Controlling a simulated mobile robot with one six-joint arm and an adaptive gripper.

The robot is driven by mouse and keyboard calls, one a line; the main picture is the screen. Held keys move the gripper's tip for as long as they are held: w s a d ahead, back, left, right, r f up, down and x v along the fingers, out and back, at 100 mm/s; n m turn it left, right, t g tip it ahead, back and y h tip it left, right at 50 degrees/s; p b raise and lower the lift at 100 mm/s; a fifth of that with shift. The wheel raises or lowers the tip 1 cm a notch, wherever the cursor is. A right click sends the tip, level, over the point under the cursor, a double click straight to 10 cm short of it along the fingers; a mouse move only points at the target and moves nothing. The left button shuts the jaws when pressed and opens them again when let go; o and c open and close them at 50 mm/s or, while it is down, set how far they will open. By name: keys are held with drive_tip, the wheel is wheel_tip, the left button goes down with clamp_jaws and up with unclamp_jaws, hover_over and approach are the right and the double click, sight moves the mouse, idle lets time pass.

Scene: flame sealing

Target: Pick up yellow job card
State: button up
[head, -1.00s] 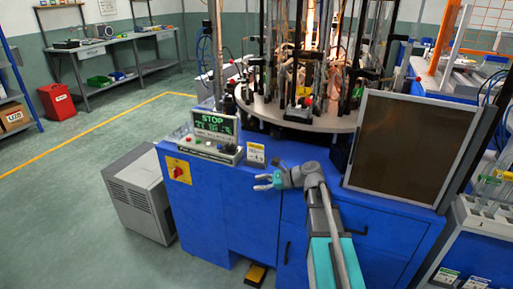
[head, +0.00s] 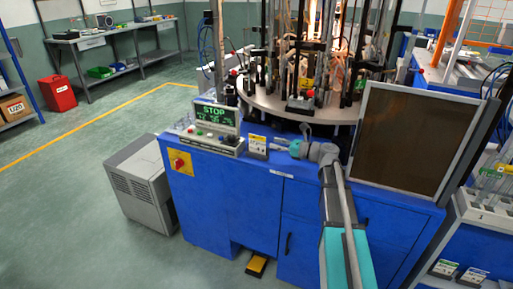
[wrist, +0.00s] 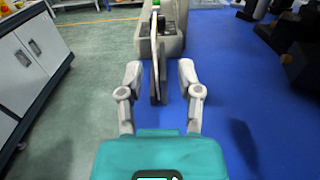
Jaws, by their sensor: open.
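The yellow job card (head: 258,142) stands upright on the blue cabinet top, just right of the control box with the green STOP display. It has a yellow upper part and a pale lower part. My gripper (head: 279,145) is just right of it, fingers pointing left towards it.
The control box (head: 213,142) stands close beyond the card. The round machine table (head: 270,103) with burners and glass is behind. A large dark panel (head: 415,140) stands to the right of my arm. The floor on the left is mostly free.

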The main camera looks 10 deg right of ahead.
sight(257, 141)
drive_tip(key=shift+x, duration=1.25)
drive_tip(key=shift+s+f+x, duration=0.1)
drive_tip(key=shift+f+x, duration=0.05)
drive_tip(key=shift+x, duration=1.15)
drive_tip(key=shift+s+f+x, duration=0.1)
drive_tip(key=shift+s+x, duration=0.05)
drive_tip(key=shift+x, duration=1.15)
drive_tip(key=shift+a, duration=0.15)
clamp_jaws()
